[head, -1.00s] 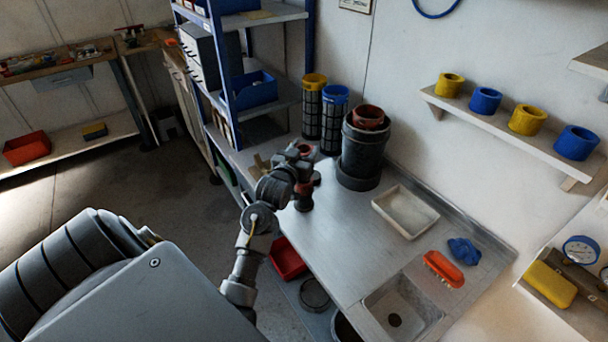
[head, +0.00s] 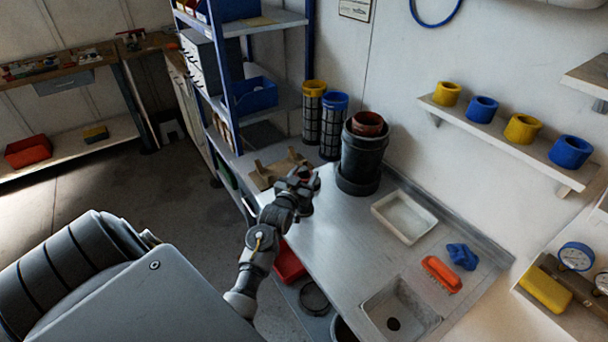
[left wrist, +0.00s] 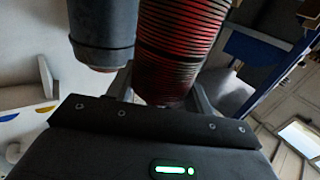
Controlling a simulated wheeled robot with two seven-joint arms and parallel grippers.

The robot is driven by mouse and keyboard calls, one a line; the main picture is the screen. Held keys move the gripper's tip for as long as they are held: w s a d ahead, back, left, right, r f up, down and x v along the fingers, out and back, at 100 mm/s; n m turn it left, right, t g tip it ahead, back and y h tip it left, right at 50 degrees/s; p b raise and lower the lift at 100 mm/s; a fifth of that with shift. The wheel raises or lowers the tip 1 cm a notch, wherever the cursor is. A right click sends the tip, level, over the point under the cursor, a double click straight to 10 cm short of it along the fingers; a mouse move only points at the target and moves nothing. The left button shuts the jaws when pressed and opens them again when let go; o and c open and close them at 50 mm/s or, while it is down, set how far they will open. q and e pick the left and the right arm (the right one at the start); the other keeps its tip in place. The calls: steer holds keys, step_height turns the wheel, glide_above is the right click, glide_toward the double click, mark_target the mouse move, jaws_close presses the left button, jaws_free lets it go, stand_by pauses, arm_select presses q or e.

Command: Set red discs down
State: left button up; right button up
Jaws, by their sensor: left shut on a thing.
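My left gripper (head: 303,180) is shut on the red discs (left wrist: 180,45), over the left end of the metal bench. In the left wrist view they form a ribbed red and black stack between my fingers. In the head view the stack is small and mostly hidden by my gripper. Whether the stack touches the bench I cannot tell. A tan cradle-like stand (head: 280,168) lies just behind and left of my gripper. The dark grey vessel (head: 362,155) with a red-brown top stands to the right of my gripper, apart from it. My right gripper is not in view.
Two mesh cylinders, one yellow-topped (head: 313,110) and one blue-topped (head: 333,122), stand behind. The bench between gripper and tray is clear.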

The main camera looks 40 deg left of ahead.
arm_select(q)
steer(key=shift+f, duration=0.15)
steer(key=o, duration=1)
steer(key=shift+c, duration=0.2)
